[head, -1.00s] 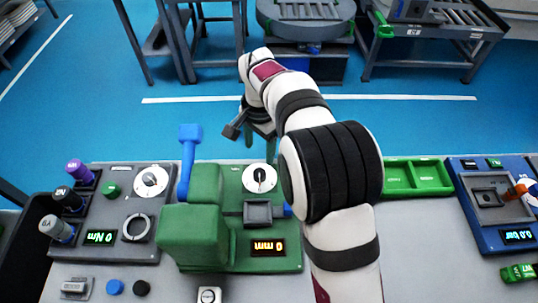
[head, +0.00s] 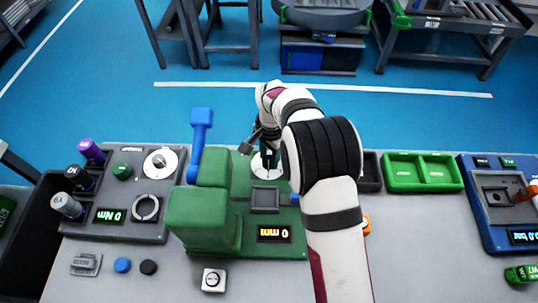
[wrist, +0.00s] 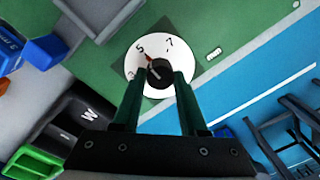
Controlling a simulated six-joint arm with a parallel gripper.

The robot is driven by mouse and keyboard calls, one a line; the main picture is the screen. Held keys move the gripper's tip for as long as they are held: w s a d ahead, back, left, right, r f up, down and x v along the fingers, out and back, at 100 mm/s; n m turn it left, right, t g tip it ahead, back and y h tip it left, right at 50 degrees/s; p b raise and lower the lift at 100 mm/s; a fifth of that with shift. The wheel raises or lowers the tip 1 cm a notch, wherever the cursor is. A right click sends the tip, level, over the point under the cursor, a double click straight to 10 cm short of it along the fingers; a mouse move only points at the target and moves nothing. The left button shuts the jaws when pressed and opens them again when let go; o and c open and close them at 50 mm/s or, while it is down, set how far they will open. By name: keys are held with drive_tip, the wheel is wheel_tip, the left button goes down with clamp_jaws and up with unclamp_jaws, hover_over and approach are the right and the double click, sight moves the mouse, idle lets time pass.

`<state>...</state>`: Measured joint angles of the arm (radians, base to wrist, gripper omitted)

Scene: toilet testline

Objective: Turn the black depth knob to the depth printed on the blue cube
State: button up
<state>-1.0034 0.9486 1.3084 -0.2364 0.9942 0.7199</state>
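The black depth knob (wrist: 158,76) sits on a white dial (wrist: 137,68) with the numbers 3, 5 and 7 showing; a red mark on the knob lies near the 5. My gripper (wrist: 158,80) is open, its two green fingers on either side of the knob; contact is not clear. In the head view my gripper (head: 268,160) is over the dial (head: 256,170) of the green machine (head: 205,222), whose display (head: 274,234) reads 0 mm. A blue block at the left edge of the wrist view (wrist: 8,52), seemingly the cube, bears what looks like "3 mm".
A grey panel (head: 110,220) with its own dial, a ring and a 0 Nm display is at left. A blue lever (head: 199,145) rises behind the green machine. Green trays (head: 422,188) and a blue pressure unit (head: 480,220) are at right. A white button box (head: 213,280) stands in front.

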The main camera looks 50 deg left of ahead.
clamp_jaws()
drive_tip(key=shift+n, duration=0.3)
drive_tip(key=n, duration=0.5)
drive_tip(key=shift+n, duration=0.4)
drive_tip(key=n, duration=0.5)
drive_tip(key=shift+a+n, duration=0.1)
drive_tip(key=shift+n, duration=0.3)
drive_tip(key=o, duration=0.7)
unclamp_jaws()
drive_tip(key=shift+c, duration=0.2)
